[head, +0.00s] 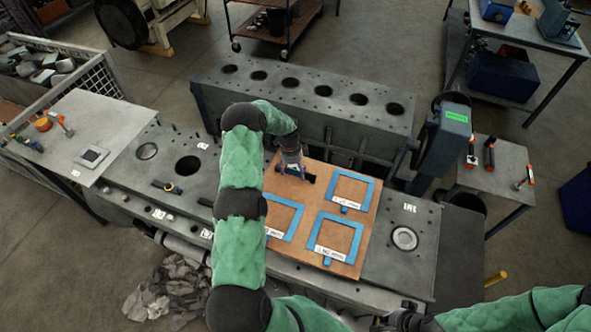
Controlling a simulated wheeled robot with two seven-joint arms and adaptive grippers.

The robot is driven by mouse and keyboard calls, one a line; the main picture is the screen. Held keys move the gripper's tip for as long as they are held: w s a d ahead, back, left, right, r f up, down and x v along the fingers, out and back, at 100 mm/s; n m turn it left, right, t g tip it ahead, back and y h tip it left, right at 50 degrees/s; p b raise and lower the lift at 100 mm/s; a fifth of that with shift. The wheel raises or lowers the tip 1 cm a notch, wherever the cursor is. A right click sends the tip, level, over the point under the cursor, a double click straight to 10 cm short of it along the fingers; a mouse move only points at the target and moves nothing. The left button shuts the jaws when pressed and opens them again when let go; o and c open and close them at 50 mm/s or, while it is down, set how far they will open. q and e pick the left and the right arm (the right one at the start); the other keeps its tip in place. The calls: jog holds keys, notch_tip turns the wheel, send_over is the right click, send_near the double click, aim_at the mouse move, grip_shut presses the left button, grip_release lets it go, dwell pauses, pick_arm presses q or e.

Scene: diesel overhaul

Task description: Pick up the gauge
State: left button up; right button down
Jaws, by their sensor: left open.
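A small dark tool with a yellow-ringed round part (168,187) lies on the left part of the grey engine block (120,200); it looks like a gauge, but is too small to be sure. My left gripper (301,177) is open over the upper left of a brown board (313,208), well to the right of that tool. Whether it touches the board I cannot tell. My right gripper (405,318) is dark and partly visible at the bottom edge; its fingers are not clear.
Blue square frames with white labels (352,190) lie on the board. A cylinder block (300,95) stands behind. A small table (500,170) with tools is at right.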

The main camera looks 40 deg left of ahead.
pick_arm(q)
jog(key=shift+f, duration=0.15)
jog(key=c, duration=1.2)
jog(key=shift+c, duration=0.2)
